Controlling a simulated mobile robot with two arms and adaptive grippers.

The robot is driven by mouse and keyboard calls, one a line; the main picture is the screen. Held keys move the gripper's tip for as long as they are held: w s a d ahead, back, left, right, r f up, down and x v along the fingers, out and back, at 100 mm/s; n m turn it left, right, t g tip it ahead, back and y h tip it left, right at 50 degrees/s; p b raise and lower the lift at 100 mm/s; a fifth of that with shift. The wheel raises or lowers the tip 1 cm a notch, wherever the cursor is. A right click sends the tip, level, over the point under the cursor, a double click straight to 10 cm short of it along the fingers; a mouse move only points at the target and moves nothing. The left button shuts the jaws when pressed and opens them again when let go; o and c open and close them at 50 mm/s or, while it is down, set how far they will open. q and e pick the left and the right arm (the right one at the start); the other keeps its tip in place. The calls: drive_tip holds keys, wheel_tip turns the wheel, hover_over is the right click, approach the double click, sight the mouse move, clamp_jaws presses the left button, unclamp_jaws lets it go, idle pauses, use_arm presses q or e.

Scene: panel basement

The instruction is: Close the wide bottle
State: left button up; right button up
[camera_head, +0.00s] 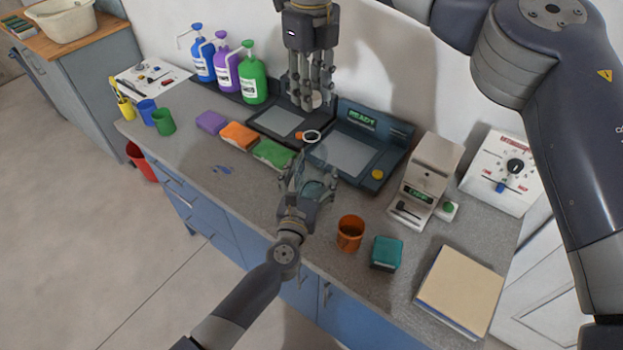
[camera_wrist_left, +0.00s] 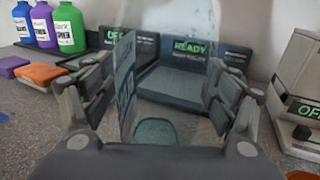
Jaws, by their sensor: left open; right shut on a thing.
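The wide bottle (camera_head: 314,165) looks clear and stands upright on the counter, with a pale ring at its top that seems to be its open mouth. My left gripper (camera_head: 308,186) is open, its fingers on either side of the bottle's lower body. In the left wrist view the see-through bottle (camera_wrist_left: 175,75) shows between the fingers, with a blue-lettered label at left; its top is out of frame. My right gripper (camera_head: 308,103) points down from above, behind the bottle's mouth in the picture. It is shut on a pale round thing, seemingly a cap, mostly hidden by the fingers.
Two dark devices (camera_head: 355,155) stand behind the bottle, one reading READY. Sponges (camera_head: 238,135) and pump bottles (camera_head: 251,78) are at left. An orange cup (camera_head: 350,233), teal box (camera_head: 386,253) and grey machine (camera_head: 427,180) are at right. The counter's front edge is near.

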use_arm(q)
drive_tip(key=shift+w+r, duration=0.1)
drive_tip(key=shift+w, duration=0.05)
use_arm(e)
drive_tip(key=shift+s, duration=0.1)
use_arm(q)
drive_tip(key=c, duration=1.6)
drive_tip(key=shift+c, duration=0.2)
use_arm(e)
drive_tip(key=shift+f, duration=2.45)
drive_tip(key=shift+f, duration=0.1)
drive_tip(key=shift+f, duration=0.8)
drive_tip(key=shift+f, duration=0.55)
